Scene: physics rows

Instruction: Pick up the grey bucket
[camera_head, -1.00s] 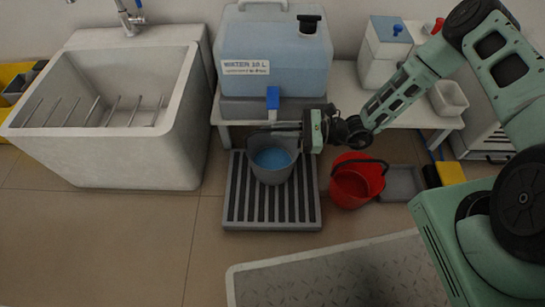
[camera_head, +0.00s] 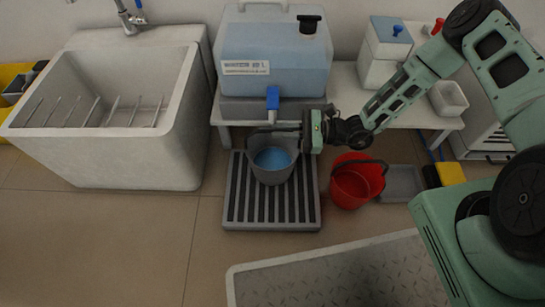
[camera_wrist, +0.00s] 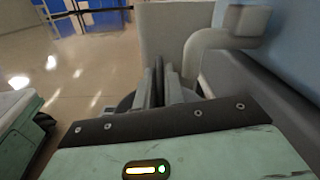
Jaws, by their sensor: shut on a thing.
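The grey bucket (camera_head: 271,171) stands upright on the slatted grate, with blue liquid inside. In the head view my gripper (camera_head: 276,128) reaches in from the right, level with the bucket's top and below the blue tap. It is shut on the bucket, at its raised handle as far as I can see; the exact contact is small and dark. In the wrist view the closed fingers of my gripper (camera_wrist: 165,85) point away from me, and part of the dark bucket rim (camera_wrist: 124,104) shows behind them.
The blue tap (camera_head: 273,98) of the water tank (camera_head: 285,60) hangs just above the bucket. A red bucket (camera_head: 350,186) stands close on the right. The grate (camera_head: 272,225) lies beneath. A concrete sink (camera_head: 150,150) is on the left.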

